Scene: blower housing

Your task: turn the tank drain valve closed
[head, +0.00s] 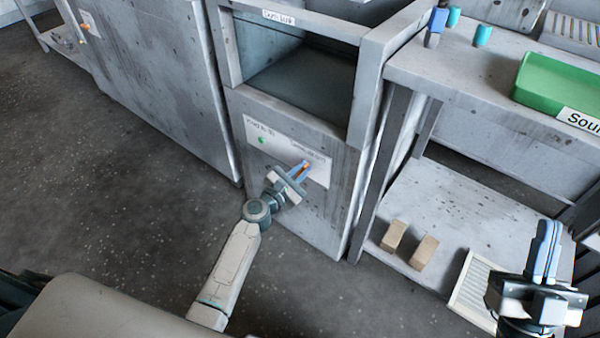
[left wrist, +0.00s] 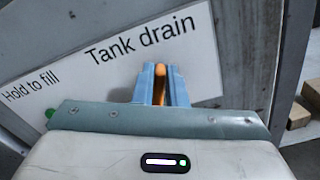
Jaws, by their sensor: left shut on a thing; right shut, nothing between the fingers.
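The tank drain valve has an orange handle (head: 306,166) on a white label plate on the front of the grey tank cabinet. The left gripper also shows in the left wrist view (left wrist: 160,88). My right gripper (head: 548,238) is shut and empty at the lower right, well away from the valve, in front of the bench.
A green "Hold to fill" button (head: 261,141) sits left of the valve on the same plate. An open basin (head: 300,80) is above it. The bench at right bears a green bin (head: 560,82); two tan blocks (head: 394,236) lie on its lower shelf. The floor at left is clear.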

